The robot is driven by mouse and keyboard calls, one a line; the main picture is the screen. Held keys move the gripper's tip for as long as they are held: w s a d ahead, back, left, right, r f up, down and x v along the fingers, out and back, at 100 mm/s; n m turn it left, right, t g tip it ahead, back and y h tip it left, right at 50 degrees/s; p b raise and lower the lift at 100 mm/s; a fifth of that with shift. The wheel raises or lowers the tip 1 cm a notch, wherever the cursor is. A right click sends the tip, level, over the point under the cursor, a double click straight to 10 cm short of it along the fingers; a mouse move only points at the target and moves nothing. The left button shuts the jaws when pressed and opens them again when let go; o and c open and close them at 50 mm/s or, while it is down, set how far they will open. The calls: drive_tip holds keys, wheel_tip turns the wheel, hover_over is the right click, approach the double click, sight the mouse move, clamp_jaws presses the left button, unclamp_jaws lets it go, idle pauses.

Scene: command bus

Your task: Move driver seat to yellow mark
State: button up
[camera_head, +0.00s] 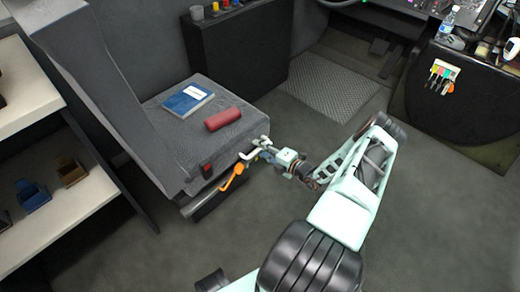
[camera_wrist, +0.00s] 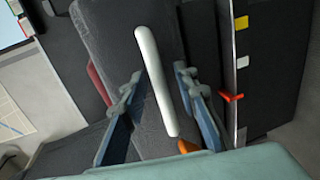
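The grey driver seat (camera_head: 160,125) stands left of centre in the head view. A white bar handle (camera_head: 250,155) sticks out at its front side edge; it also shows in the wrist view (camera_wrist: 154,75). My gripper (camera_head: 268,150) is at this handle. In the wrist view my gripper (camera_wrist: 160,76) is open, its two fingers on either side of the handle with visible gaps. The yellow mark (camera_wrist: 241,22) is on a dark strip at the right, above a white mark (camera_wrist: 242,61). A red-orange pointer (camera_wrist: 231,97) lies below both marks.
An orange lever (camera_head: 232,180) sits beside the handle. A blue book (camera_head: 187,99) and a red cylinder (camera_head: 223,119) lie on the seat cushion. A black cabinet (camera_head: 240,50) stands behind the seat, shelves (camera_head: 60,215) at left. The floor at right is clear.

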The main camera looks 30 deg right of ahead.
clamp_jaws()
idle(0.3)
drive_tip(key=shift+d, duration=0.15)
